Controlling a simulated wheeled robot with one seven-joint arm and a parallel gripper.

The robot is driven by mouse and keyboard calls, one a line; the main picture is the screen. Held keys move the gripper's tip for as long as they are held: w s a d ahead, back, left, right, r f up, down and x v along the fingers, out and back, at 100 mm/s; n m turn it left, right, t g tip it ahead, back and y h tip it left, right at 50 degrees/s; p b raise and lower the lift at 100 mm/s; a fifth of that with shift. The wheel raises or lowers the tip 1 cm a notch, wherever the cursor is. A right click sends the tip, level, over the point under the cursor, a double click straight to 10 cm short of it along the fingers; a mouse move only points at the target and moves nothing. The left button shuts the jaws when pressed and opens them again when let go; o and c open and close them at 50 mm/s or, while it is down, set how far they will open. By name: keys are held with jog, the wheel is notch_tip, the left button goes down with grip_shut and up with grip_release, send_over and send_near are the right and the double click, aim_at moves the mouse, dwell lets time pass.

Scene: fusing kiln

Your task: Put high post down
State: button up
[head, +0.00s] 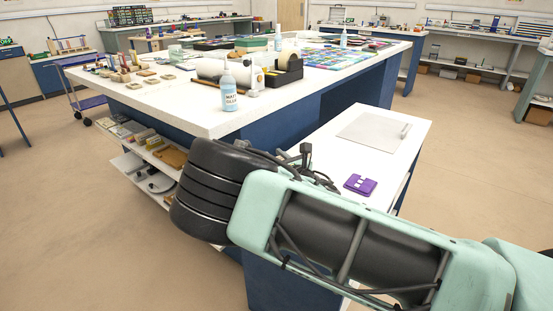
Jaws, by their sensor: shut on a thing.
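My arm (330,235) reaches in from the lower right and bends at a black ribbed joint (210,195) in front of the white table. My gripper cannot be made out; the arm's own links hide what lies beyond the joint. I cannot make out the high post. Several small posts and blocks (124,66) stand on the far left part of the large white table (190,122), too small to tell apart by height.
A lower white side table (335,160) holds a grey sheet (374,132) and a purple item (360,184). Open floor lies left and right.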

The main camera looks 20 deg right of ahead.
jog(key=shift+f, duration=0.1)
jog(key=shift+f, duration=0.15)
jog(key=o, duration=1)
jog(key=shift+s, duration=0.15)
jog(key=v, duration=1.1)
jog(key=shift+s+d, duration=0.15)
jog(key=shift+s, duration=0.25)
jog(key=shift+r, duration=0.2)
